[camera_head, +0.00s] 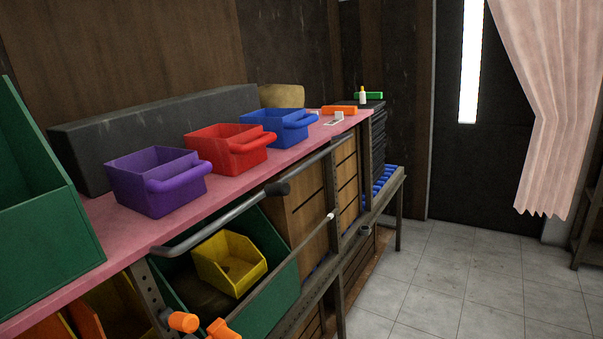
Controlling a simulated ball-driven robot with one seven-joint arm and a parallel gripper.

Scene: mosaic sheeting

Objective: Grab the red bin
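The red bin (228,148) stands upright on the pink shelf top (105,222), between a purple bin (150,182) on its left and a blue bin (275,128) on its right. It is open at the top, looks empty as far as I can see, and has a rounded red handle along its front right side. Its base rests on the pink surface. I cannot make out my gripper in this view, and nothing touches the red bin from the front.
A grey metal rail (225,222) runs along the shelf's front edge below the bins. A large green bin (45,205) stands at the near left. A dark grey block (90,145) lies behind the bins. A yellow bin (232,260) sits below. Tiled floor (450,280) is clear at right.

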